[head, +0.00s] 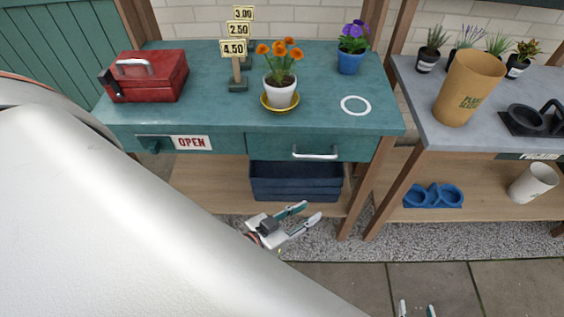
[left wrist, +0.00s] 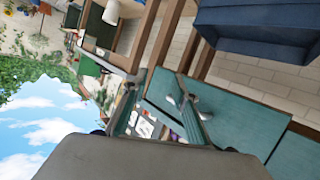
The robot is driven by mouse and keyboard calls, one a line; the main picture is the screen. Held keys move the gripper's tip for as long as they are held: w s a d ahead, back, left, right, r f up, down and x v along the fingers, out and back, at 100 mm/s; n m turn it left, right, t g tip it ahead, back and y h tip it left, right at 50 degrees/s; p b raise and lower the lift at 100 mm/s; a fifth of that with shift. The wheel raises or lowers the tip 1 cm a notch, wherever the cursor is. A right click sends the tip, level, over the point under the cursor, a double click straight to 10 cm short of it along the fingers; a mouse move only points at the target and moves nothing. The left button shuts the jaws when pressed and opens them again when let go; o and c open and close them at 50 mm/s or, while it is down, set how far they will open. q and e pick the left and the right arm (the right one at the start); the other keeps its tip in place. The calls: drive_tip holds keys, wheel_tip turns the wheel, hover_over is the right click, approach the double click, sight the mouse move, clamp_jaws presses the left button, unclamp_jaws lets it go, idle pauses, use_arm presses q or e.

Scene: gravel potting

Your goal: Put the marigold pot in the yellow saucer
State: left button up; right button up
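The marigold (head: 280,57), with orange flowers, grows in a white pot (head: 281,95) on the green bench. The pot stands upright in the yellow saucer (head: 265,104), whose rim shows around its base. My left gripper (head: 306,214) is below and in front of the bench, apart from the pot, its fingers spread and empty. In the left wrist view the two fingers (left wrist: 162,108) stand apart with nothing between them. My right gripper (head: 417,309) shows only its fingertips at the bottom edge, apart and with nothing visible between them.
On the green bench (head: 205,75) are a red toolbox (head: 150,75), price signs (head: 234,50), a blue pot (head: 350,60) and a white ring (head: 356,105). A navy crate (head: 297,182) sits on the shelf below. A grey bench (head: 420,110) stands right with a tan bucket (head: 466,90).

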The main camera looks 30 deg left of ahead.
use_arm(q)
drive_tip(key=s+a+f+m+g+y, duration=0.1)
drive_tip(key=s+a+f+m+g, duration=0.1)
drive_tip(key=f, duration=0.6)
drive_tip(key=s+a+g, duration=0.1)
drive_tip(key=s+a, duration=0.1)
drive_tip(key=s, duration=0.1)
drive_tip(key=shift+s+m+y, duration=0.3)
drive_tip(key=shift+y, duration=0.1)
drive_tip(key=shift+d, duration=0.1)
